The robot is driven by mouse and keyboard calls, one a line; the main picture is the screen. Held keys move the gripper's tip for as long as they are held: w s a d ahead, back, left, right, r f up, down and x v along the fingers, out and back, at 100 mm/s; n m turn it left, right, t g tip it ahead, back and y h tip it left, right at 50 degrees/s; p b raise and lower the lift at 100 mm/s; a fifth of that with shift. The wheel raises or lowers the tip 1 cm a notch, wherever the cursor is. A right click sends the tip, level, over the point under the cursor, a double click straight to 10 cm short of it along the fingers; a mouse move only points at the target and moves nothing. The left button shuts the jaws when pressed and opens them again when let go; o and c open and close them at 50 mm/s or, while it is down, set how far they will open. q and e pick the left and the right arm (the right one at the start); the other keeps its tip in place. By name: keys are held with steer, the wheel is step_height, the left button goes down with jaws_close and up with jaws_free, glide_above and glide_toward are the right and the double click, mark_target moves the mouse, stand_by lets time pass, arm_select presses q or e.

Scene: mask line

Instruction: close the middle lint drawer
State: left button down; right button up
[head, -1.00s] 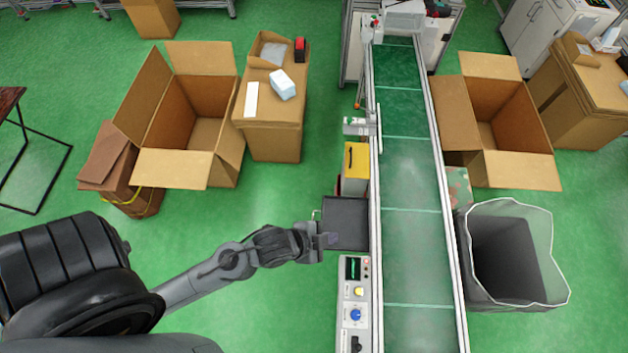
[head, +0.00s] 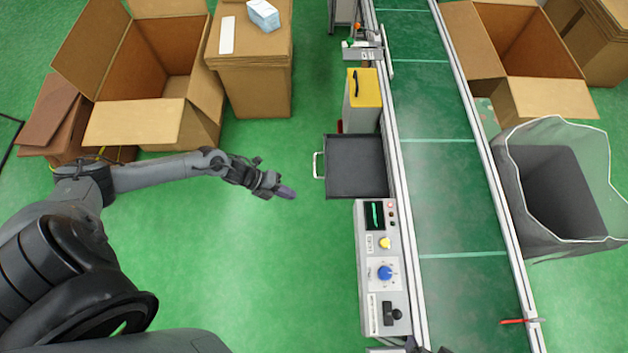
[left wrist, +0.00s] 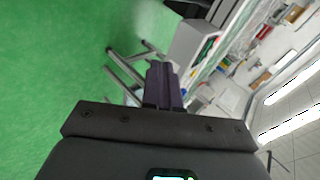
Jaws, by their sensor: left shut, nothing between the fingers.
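A lint drawer (head: 355,166), dark and shallow like a tray, stands pulled out from the left side of the conveyor, with a pale handle (head: 318,165) on its left end. Whether it is the middle one I cannot tell, as no other drawer shows clearly. My left gripper (head: 286,192) is shut and empty, left of the handle and a little nearer the camera, apart from it. Its closed purple-grey fingers (left wrist: 164,86) also show in the left wrist view. My right gripper cannot be made out.
A control box (head: 384,265) with knobs sits just below the drawer, and a yellow-topped box (head: 363,88) just above it. The conveyor belt (head: 440,180) runs along the right. Green floor (head: 250,270) is clear around my left gripper. Cardboard boxes stand at upper left.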

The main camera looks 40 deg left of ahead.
arm_select(q)
steer(key=w+a+f+y+b, duration=0.1)
steer(key=w+a+f+b, duration=0.4)
steer(key=w+a+b, duration=0.15)
steer(key=w+d+f+b, duration=0.5)
steer(key=w+d+f, duration=0.1)
steer(key=w+d, duration=0.1)
steer(key=shift+d+m+t, duration=0.3)
steer(key=shift+m, duration=0.1)
arm_select(e)
step_height(320, 180, down, 14)
steer(key=shift+f, duration=0.1)
arm_select(q)
steer(key=shift+w, duration=0.1)
arm_select(e)
steer(key=shift+s, duration=0.1)
